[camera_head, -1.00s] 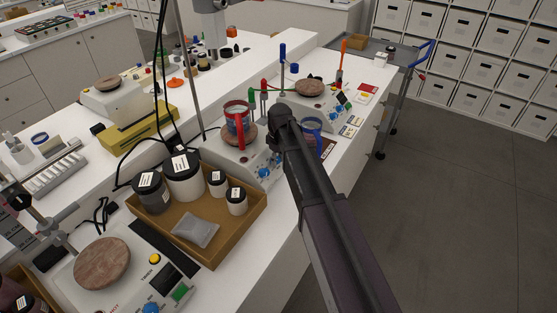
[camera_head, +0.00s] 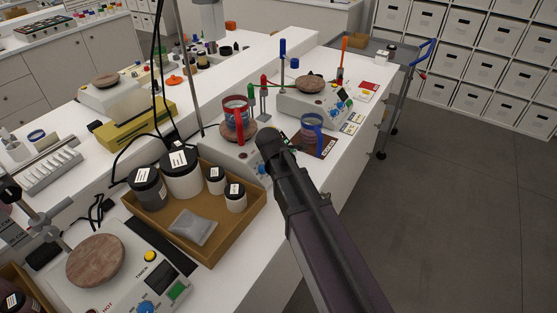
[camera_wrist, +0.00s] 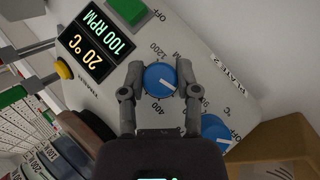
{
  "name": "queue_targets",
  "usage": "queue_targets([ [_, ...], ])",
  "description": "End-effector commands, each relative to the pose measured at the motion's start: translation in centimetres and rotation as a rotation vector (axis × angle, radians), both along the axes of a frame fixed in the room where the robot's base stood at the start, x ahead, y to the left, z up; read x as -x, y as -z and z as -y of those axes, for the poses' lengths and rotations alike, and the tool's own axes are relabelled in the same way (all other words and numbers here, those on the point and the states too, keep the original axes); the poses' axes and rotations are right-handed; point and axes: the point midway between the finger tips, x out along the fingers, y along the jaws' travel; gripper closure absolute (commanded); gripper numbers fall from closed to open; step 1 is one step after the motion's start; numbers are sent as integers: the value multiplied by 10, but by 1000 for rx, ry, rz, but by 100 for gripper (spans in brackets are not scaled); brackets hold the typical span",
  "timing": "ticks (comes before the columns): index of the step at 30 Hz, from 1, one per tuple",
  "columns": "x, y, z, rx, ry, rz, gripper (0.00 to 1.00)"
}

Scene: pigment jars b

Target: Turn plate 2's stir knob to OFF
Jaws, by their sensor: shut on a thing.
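In the wrist view my gripper (camera_wrist: 160,70) has one finger on each side of a blue knob (camera_wrist: 161,80) and is shut on it. The knob has a white pointer line toward the lower right, with 1200 and 400 among the marks around it. The panel is labelled PLATE 2 (camera_wrist: 230,72). Its display (camera_wrist: 97,42) reads 20 °C and 100 RPM. A second blue knob (camera_wrist: 215,128) sits at the lower right. In the head view plate 2 (camera_head: 222,150) is partly hidden behind my arm; my fingertips are not clear there.
A red-handled beaker (camera_head: 236,113) stands on plate 2's round top. A blue-handled mug (camera_head: 311,128) stands to the right on a dark mat. A brown tray (camera_head: 238,222) with jars and a pouch lies in front. Another hotplate (camera_head: 312,104) stands behind.

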Motion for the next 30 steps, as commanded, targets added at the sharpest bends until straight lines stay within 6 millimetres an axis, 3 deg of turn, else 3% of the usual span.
queue_targets([
  [1,7,6,-1,12,-32,18,100],
  [13,6,5,-1,117,-216,175,100],
  [30,5,3,-1,141,-256,210,100],
])
